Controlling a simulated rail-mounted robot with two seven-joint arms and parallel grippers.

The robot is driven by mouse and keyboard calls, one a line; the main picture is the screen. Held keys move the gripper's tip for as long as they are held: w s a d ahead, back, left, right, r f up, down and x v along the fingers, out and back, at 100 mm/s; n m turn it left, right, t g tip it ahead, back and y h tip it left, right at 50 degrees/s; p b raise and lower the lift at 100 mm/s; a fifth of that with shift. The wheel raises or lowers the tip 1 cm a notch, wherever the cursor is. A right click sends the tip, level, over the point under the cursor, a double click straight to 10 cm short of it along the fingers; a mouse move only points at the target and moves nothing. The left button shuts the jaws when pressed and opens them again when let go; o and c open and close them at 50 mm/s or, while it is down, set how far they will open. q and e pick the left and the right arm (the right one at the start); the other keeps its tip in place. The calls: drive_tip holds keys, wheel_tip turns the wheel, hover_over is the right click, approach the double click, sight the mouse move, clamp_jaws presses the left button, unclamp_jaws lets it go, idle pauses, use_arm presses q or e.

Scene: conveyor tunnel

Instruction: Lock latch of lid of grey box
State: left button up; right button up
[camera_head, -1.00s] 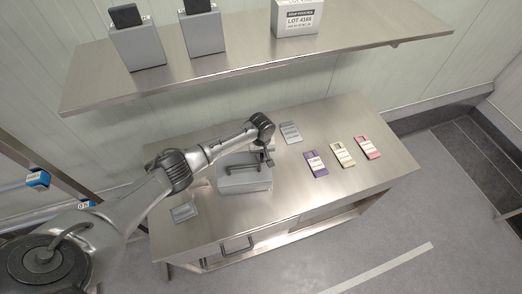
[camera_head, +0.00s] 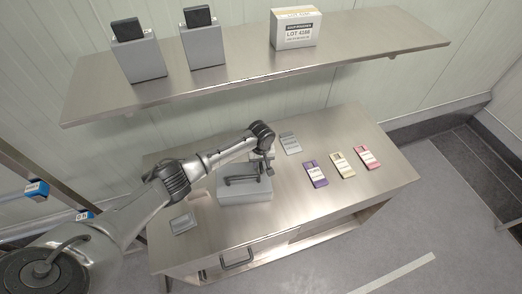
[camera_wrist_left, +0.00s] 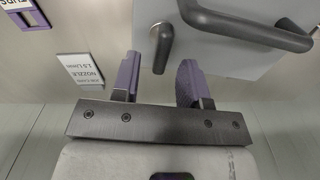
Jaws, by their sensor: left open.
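The grey box (camera_head: 245,194) stands on the steel table under my left arm, with a dark bar handle (camera_head: 243,180) on its lid. The left wrist view shows the grey lid (camera_wrist_left: 222,58), its dark handle (camera_wrist_left: 250,28) and a short dark latch lever (camera_wrist_left: 162,48) near the lid edge. My left gripper (camera_head: 268,168) points down at the box's right back side. In the wrist view its fingers (camera_wrist_left: 160,66) are open, one on each side of the lever's end. I cannot tell whether they touch it. My right gripper is not in view.
Purple (camera_head: 316,174), cream (camera_head: 343,165) and pink (camera_head: 367,157) cards lie on the right of the table (camera_head: 300,215). Grey cards lie at the back (camera_head: 290,143) and left front (camera_head: 183,223). A shelf (camera_head: 355,42) above holds two grey containers and a white carton (camera_head: 296,28).

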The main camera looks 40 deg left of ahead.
sight(261, 164)
use_arm(q)
wheel_tip(261, 164, up, 12)
idle(0.5)
drive_tip(key=shift+r, duration=0.1)
